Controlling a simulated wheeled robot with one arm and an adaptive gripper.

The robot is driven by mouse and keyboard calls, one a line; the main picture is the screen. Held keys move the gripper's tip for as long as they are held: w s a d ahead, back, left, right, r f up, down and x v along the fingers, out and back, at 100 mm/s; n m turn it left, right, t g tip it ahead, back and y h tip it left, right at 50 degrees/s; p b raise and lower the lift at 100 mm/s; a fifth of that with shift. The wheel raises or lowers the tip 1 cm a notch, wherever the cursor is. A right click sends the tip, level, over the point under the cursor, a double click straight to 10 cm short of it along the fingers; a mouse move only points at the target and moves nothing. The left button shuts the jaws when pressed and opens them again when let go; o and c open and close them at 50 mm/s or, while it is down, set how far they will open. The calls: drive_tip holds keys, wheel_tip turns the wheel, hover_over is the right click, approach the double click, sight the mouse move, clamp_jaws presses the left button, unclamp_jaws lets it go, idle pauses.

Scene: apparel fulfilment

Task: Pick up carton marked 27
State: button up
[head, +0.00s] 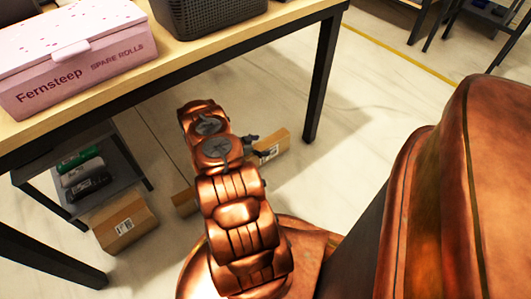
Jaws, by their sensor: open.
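Brown cartons lie on the floor by the table. One carton (272,150), with a white label, shows right of my arm. Another carton (123,222), also labelled, sits at the left by the low shelf. A brown carton piece (185,201) shows just left of my arm; the arm hides where it ends, so I cannot tell whether it is a separate box. No number is legible, so I cannot tell which is marked 27. My gripper (252,146), dark and small in view, is open and overlaps the left end of the right carton; contact is unclear.
A wooden table (290,12) with black legs stands over this area, bearing a pink Fernsteep box (75,55) and a dark basket (205,12). A low grey shelf (118,165) holds green and dark rolls. Pale floor right of the cartons is clear.

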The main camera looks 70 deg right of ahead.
drive_tip(key=shift+s+d+f, duration=0.1)
drive_tip(key=shift+s+d, duration=0.05)
clamp_jaws()
idle(0.9)
